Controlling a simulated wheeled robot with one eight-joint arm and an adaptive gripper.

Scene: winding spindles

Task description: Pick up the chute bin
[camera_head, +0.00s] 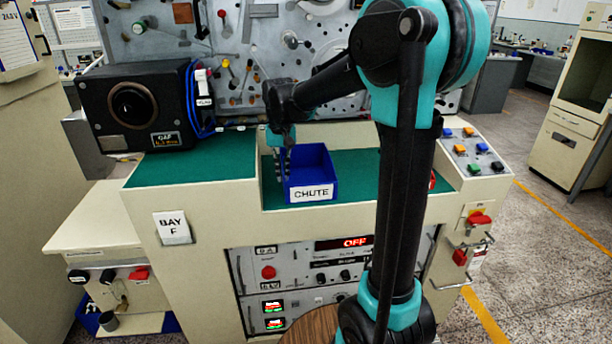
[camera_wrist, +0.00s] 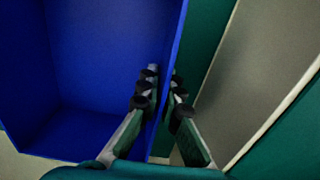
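The chute bin (camera_head: 311,170) is a blue open-topped box with a white CHUTE label on its front. It sits upright in the green-topped recess of the cream machine. My gripper (camera_head: 283,160) points down at the bin's left wall. In the wrist view the chute bin (camera_wrist: 75,70) fills the left side, empty where I see it. My gripper (camera_wrist: 162,90) straddles one wall there, with one finger inside the bin and the other outside. The fingers are close to the wall. I cannot tell whether they press on it.
A black box with a round lens (camera_head: 135,108) stands left on the raised green deck. A pegboard (camera_head: 240,60) rises behind. A panel of coloured buttons (camera_head: 472,150) is at right. My arm hides part of the recess right of the bin.

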